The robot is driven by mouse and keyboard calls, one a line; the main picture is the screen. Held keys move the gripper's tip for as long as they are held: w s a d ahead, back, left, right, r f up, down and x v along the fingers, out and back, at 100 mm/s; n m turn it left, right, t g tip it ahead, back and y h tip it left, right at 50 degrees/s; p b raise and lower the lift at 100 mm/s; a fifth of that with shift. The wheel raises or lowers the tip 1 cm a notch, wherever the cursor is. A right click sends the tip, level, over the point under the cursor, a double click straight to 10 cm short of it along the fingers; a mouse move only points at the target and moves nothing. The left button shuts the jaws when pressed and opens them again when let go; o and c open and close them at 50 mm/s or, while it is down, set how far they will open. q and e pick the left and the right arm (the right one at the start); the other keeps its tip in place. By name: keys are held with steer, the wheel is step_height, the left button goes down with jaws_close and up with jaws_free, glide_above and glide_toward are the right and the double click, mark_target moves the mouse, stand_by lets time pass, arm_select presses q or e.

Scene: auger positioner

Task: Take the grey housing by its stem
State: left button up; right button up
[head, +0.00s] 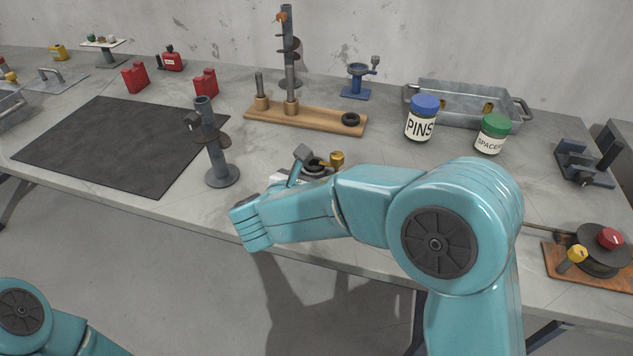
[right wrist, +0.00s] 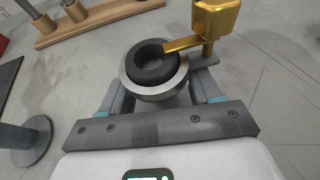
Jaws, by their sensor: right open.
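The grey housing (right wrist: 134,87) is a round cup with a black ring (right wrist: 153,62) inside it and a gold lever piece (right wrist: 212,22) at its upper right in the right wrist view. In the head view the housing (head: 318,173) shows only partly, behind my right arm. My right gripper (right wrist: 160,92) is open, with one finger on each side of the housing's lower part. The stem is mostly hidden below the cup, and I cannot tell whether the fingers touch it. My left gripper is out of view.
An upright grey post on a round base (head: 221,177) stands left of my right gripper. A wooden board with posts (head: 310,118) lies behind the housing. Jars labelled PINS (head: 421,124) and SPACERS (head: 491,140) stand to the right. The dark mat (head: 110,145) is bare.

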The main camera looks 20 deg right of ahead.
steer(key=shift+c, duration=0.3)
steer(key=c, duration=1)
jaws_close()
steer(key=shift+r, duration=0.1)
